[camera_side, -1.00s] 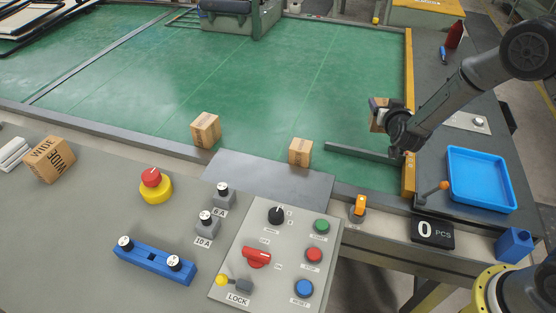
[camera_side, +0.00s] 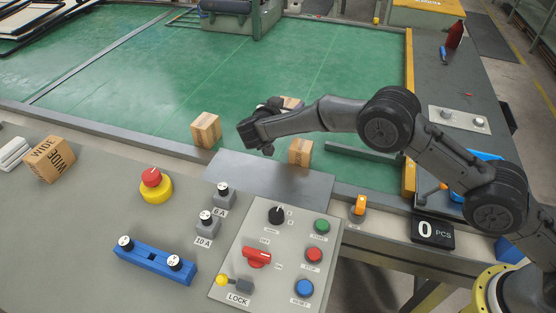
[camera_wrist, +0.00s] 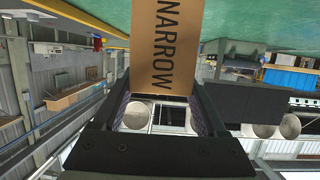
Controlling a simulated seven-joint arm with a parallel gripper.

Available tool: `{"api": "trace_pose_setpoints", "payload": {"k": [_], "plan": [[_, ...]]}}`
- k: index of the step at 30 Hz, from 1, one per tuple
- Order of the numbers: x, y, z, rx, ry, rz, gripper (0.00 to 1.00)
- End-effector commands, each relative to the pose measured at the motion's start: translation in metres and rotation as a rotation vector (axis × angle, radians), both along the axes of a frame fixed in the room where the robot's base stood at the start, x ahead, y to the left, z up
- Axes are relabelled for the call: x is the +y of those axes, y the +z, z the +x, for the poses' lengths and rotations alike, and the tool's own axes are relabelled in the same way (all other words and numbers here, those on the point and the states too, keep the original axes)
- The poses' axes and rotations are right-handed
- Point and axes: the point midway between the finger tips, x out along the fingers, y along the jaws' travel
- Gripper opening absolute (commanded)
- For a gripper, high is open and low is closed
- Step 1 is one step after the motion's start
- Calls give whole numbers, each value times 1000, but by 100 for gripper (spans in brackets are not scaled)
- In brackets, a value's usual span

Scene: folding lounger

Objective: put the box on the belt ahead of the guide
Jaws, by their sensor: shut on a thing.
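My gripper (camera_side: 274,104) is shut on a cardboard box, held above the green belt (camera_side: 330,60). In the wrist view the box (camera_wrist: 160,45) reads NARROW and sits between the two fingers. In the side view only a brown part of this held box (camera_side: 292,103) shows behind my arm. The guide, a grey bar (camera_side: 350,152), lies on the belt at the right, partly behind my arm. The held box is to the left of the guide in the picture, over the belt; its exact height is unclear.
Two other cardboard boxes stand near the belt's front edge: one at left (camera_side: 206,130) and one (camera_side: 300,152) just below my forearm. A WIDE box (camera_side: 49,158) stands on the grey panel. A yellow rail (camera_side: 409,70) borders the belt.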

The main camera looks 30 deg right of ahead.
Motion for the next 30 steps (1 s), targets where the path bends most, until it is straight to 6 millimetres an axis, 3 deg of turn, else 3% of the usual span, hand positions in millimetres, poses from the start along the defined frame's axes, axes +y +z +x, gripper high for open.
{"api": "trace_pose_setpoints", "payload": {"k": [3, 7, 25, 30], "plan": [[22, -13, -4, 0, 35, -2, 0], [32, -22, -7, -1, 50, -2, 0], [32, -94, -7, -1, 52, 0, 0], [32, -98, -7, -4, 51, 1, 0]]}}
